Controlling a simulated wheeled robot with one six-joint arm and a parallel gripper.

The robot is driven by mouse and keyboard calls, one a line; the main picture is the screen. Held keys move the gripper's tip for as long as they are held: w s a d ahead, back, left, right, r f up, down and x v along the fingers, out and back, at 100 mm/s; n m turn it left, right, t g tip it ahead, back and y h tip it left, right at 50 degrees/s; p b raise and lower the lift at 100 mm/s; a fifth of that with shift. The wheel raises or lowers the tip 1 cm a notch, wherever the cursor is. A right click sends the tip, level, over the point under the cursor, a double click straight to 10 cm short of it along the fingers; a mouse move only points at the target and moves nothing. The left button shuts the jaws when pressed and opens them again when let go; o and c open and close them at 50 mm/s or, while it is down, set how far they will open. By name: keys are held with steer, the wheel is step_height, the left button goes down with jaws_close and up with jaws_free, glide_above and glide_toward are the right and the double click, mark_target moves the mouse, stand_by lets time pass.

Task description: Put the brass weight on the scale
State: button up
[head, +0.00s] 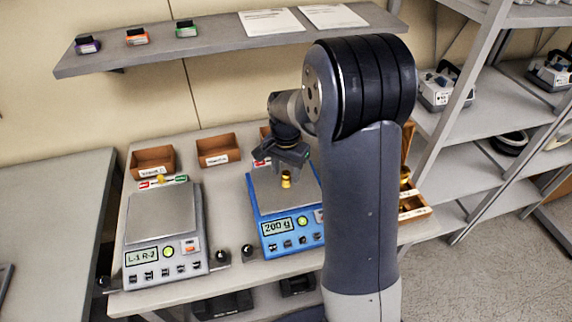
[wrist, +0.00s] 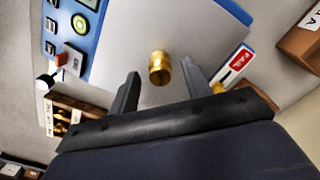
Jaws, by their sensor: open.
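The brass weight (head: 286,179) stands upright on the plate of the blue scale (head: 267,229), whose display reads "200 g". In the wrist view the weight (wrist: 159,68) sits on the grey plate (wrist: 190,30), just beyond and between my fingertips. My gripper (head: 283,158) is open, close above the weight; in the wrist view both fingers of my gripper (wrist: 160,82) are spread apart with clear space on each side of the weight. My arm hides part of the blue scale's right side in the head view.
A second, grey scale (head: 163,222) stands at left, its display reading "L-1 R-2". Brown bins (head: 218,150) line the table's back. A wooden box with brass weights (head: 413,205) is right of my arm. A shelf (head: 220,42) hangs above.

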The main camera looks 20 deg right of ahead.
mark_target(286, 173)
step_height(286, 173, up, 12)
steer(key=shift+r+b, duration=0.15)
steer(key=shift+b, duration=0.3)
